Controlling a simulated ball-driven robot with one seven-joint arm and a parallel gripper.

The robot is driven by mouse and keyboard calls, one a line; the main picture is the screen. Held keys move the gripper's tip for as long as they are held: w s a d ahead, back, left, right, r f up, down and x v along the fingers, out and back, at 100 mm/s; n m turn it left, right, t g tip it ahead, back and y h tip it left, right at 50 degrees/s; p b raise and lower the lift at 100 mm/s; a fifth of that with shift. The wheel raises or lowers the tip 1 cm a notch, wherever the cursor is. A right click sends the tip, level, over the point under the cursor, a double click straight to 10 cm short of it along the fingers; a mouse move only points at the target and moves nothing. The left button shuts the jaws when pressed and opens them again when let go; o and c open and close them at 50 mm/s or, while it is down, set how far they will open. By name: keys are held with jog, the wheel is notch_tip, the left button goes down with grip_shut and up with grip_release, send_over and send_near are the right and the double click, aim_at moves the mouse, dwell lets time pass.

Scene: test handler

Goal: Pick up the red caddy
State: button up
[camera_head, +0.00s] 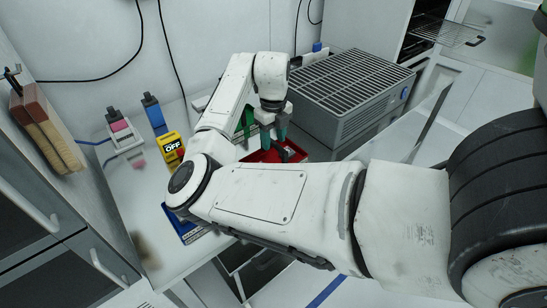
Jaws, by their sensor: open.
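The red caddy (292,152) lies on the white bench, left of the grey slatted machine. Only part of its red rim and inside shows, because my arm covers its near side. My gripper (275,138) points down over the caddy, with its greenish fingertips at or just above the caddy's inside. The fingers are open. I cannot tell whether they touch the caddy.
A grey slatted machine (352,88) stands close on the right. A yellow OFF block (172,147), a blue-topped item (153,112) and a pink-and-white item (121,130) stand on the left. A blue tray (184,228) lies partly under my arm.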

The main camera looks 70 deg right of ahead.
jog(key=shift+f+p, duration=0.45)
jog(key=shift+f, duration=1.75)
grip_shut()
